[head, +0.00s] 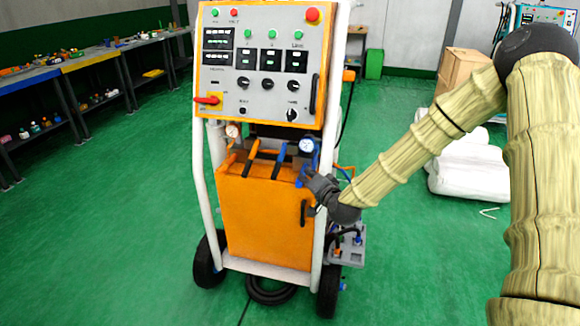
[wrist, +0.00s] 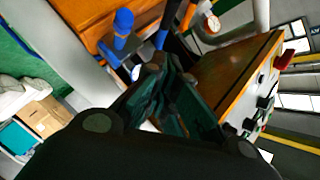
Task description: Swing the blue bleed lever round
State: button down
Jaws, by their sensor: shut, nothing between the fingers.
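The orange cart cabinet (head: 262,220) carries blue parts at its top right, below a white-faced gauge (head: 306,146). A small blue fitting (head: 301,176) sits at that corner, right by my gripper (head: 315,184). A blue-handled lever (head: 280,160) slants up from the cabinet top, left of the gauge. I cannot tell for certain which blue part is the bleed lever. In the wrist view, my gripper (wrist: 168,80) is shut and empty. An upright blue knob (wrist: 123,22) stands beyond it to the left. Any contact between fingers and blue parts is hidden.
An orange-handled lever (head: 251,158) stands left of the blue-handled one. The control panel (head: 262,65) overhangs the cabinet top. The white frame tube (head: 325,130) runs close to my gripper. A grey bracket with fittings (head: 347,248) is low at right.

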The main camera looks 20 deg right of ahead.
send_near(279, 162)
jog(key=w+d, duration=0.1)
jog(key=d, duration=0.2)
jog(key=shift+w+a+f+p, duration=0.25)
jog(key=shift+w+a+f, duration=0.1)
jog(key=shift+w+a, duration=0.35)
jog(key=shift+w+a+f+p, duration=0.2)
jog(key=shift+w+a+f, duration=0.2)
jog(key=shift+w+a, duration=0.3)
jog(key=shift+w+d+f+b, duration=0.15)
jog(key=shift+f+b, duration=0.55)
jog(key=shift+f, duration=0.2)
jog(key=shift+r, duration=0.1)
